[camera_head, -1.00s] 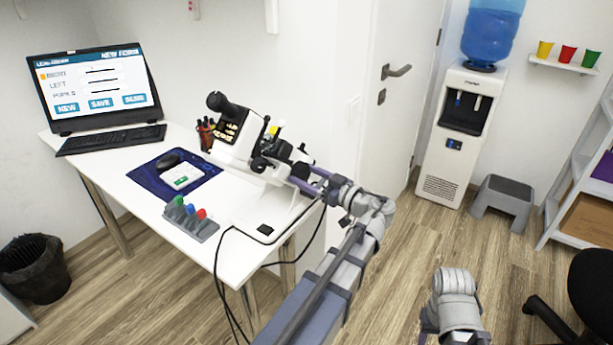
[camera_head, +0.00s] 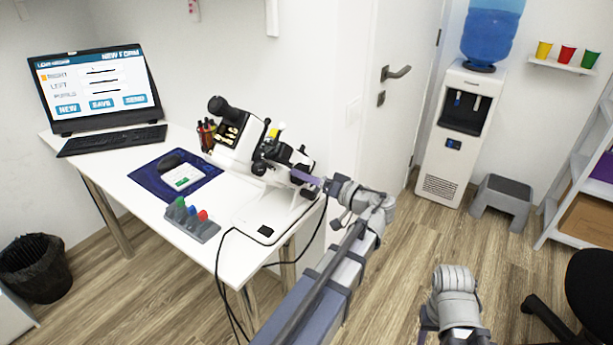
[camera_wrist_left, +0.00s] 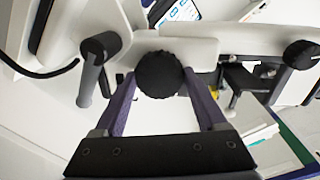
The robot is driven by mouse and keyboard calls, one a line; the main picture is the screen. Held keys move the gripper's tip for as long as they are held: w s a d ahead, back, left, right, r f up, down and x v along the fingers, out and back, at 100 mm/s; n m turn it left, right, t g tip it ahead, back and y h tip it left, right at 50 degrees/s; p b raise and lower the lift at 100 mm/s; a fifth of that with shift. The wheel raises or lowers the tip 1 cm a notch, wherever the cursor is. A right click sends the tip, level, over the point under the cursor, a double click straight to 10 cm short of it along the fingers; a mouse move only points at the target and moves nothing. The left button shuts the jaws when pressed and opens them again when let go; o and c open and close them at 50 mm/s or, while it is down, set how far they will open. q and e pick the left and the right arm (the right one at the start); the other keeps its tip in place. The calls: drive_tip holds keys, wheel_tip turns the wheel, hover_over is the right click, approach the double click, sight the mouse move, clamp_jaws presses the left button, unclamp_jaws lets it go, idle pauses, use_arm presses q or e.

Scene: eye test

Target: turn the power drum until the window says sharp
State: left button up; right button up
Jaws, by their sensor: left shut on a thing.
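The white lens-measuring instrument (camera_head: 236,150) stands tilted on its base at the right side of the desk, its black eyepiece pointing up and left. In the left wrist view, a round black ribbed knob (camera_wrist_left: 159,75), which looks like the power drum, sits between the purple fingers of my left gripper (camera_wrist_left: 160,82). In the head view my left gripper (camera_head: 306,178) reaches the instrument's right side and is shut on that drum, which the fingers partly hide. My right gripper (camera_head: 428,320) shows only in part at the bottom, away from the desk. No window reading is legible.
A laptop (camera_head: 95,88) with a form stands at the desk's back left. A white device with a green display (camera_head: 183,178) lies on a blue mat (camera_head: 146,178). A rack of coloured pieces (camera_head: 193,222) stands in front. Cables hang off the desk's front edge.

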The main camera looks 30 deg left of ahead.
use_arm(q)
drive_tip(key=m, duration=0.4)
drive_tip(key=shift+w, duration=0.1)
drive_tip(key=shift+m+g+p, duration=0.3)
drive_tip(key=shift+m+g, duration=0.2)
drive_tip(key=shift+m, duration=1.3)
drive_tip(key=o, duration=1.3)
